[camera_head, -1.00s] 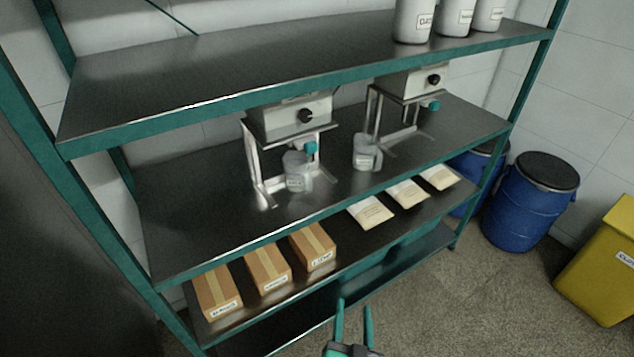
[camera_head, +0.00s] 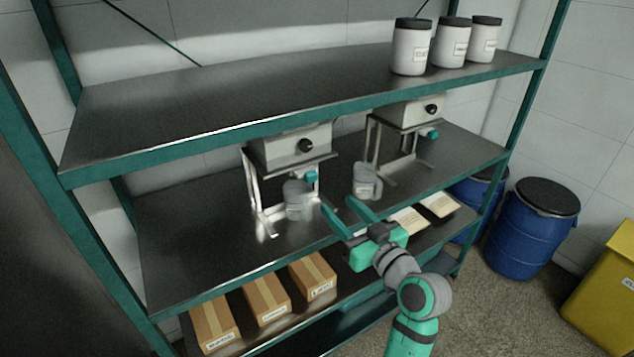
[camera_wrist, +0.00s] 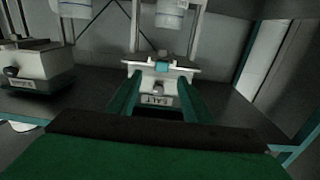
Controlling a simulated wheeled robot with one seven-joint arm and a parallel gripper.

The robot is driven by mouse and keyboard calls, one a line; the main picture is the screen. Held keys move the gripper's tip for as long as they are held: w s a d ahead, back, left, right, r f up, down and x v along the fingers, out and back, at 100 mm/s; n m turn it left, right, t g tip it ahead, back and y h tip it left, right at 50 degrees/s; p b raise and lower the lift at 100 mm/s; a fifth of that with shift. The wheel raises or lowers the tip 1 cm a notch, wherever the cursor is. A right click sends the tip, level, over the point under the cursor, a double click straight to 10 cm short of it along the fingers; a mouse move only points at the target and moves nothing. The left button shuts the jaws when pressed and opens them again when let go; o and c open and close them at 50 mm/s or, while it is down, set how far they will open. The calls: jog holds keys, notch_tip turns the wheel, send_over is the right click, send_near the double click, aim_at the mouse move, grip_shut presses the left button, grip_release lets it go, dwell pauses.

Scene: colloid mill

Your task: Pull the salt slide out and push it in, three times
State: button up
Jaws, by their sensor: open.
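Two dispensers on legs stand on the middle shelf. The left one, the salt dispenser (camera_head: 280,150), has a black knob, a teal slide handle (camera_head: 312,175) and a clear beaker (camera_head: 298,198) below. In the wrist view, which is upside down, its SALT label (camera_wrist: 158,101) and teal slide handle (camera_wrist: 161,64) show between and beyond the fingers. My gripper (camera_head: 336,204) is open and empty, in front of and below this handle, pointing at the dispenser. It also shows in the wrist view (camera_wrist: 158,80). The handle appears apart from both fingers. The slide's inner part is hidden.
The right dispenser (camera_head: 405,110) with its own teal handle and beaker (camera_head: 367,183) stands close by. The upper shelf's edge (camera_head: 250,130) runs above. Boxes (camera_head: 268,297) and flat packets (camera_head: 440,205) lie on the lower shelf. Blue drums (camera_head: 530,225) stand right.

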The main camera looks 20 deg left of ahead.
aim_at(313, 178)
jog(key=shift+n, duration=0.3)
jog(key=x, duration=0.3)
jog(key=r+x, duration=0.1)
jog(key=x, duration=0.7)
jog(key=shift+s+a+r, duration=0.1)
jog(key=shift+a+r, duration=0.05)
grip_shut()
